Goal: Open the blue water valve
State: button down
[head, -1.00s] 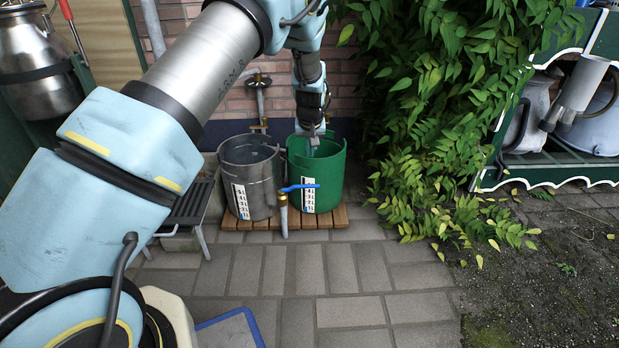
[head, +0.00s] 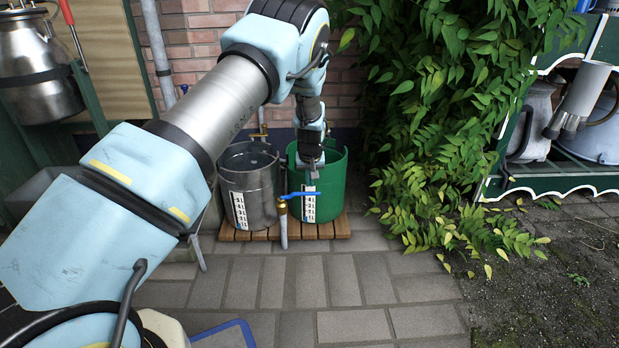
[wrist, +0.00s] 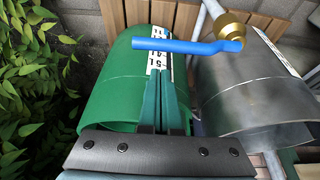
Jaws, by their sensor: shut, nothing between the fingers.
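The water valve has a blue lever (head: 303,195) on a brass body (head: 283,201), atop a thin upright pipe (head: 284,229) in front of two buckets. The lever points right from the pipe, across the front of the green bucket. In the wrist view, the lever (wrist: 185,46) runs left from the brass body (wrist: 231,30). My gripper (head: 312,178) is over the green bucket, behind the lever. Its fingers (wrist: 162,78) are shut and empty, with their tips close to the lever but seemingly apart from it. The exact gap cannot be told.
The green bucket (head: 335,190) and metal bucket (head: 262,180) stand on a wooden slat platform (head: 270,235) against a brick wall. Leafy vines (head: 440,120) crowd the right side. The paving (head: 330,285) in front is open.

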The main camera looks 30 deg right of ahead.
jog(key=shift+s+a+f, duration=0.15)
jog(key=shift+s+a, duration=0.2)
jog(key=shift+s, duration=0.4)
jog(key=shift+s+a, duration=0.1)
jog(key=shift+s+m, duration=0.2)
jog(key=shift+m, duration=0.2)
